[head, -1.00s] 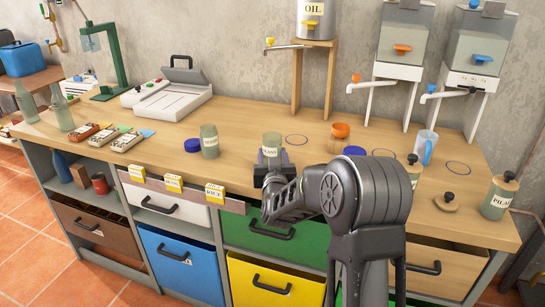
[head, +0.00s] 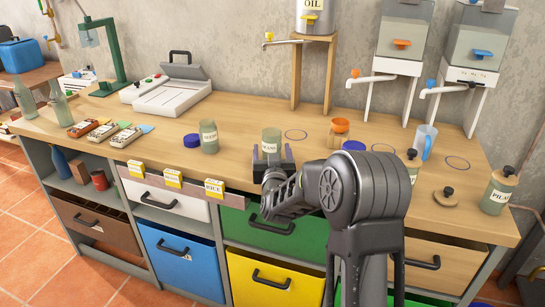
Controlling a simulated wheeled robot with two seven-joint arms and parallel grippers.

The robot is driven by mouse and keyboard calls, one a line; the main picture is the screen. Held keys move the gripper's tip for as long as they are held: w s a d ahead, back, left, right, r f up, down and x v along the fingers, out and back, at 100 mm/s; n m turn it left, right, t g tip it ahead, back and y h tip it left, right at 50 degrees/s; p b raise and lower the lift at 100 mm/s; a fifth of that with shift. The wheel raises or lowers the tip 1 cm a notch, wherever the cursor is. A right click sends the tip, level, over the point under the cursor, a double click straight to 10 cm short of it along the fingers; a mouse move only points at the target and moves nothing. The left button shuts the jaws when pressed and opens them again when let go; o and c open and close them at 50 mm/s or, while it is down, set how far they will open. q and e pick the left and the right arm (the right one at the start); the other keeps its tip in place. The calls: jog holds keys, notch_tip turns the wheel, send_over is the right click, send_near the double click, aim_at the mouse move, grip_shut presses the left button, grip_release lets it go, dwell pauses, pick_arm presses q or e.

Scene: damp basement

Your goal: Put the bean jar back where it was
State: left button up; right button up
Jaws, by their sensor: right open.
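A greenish glass jar (head: 271,141) stands upright on the wooden workbench, its small label seeming to read BEANS. It has no lid on. My right gripper (head: 273,153) is open at the jar's near side, with a finger to either side of its lower part. I cannot tell whether the fingers touch it. A similar jar (head: 209,137) with a hard-to-read label stands to the left. An empty dark ring mark (head: 296,134) lies on the bench just right of the bean jar. My left gripper is not in view.
A labelled jar (head: 498,190) stands at the right end. The oil stand (head: 313,75) rises behind.

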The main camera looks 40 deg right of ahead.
jog(key=v, duration=1.2)
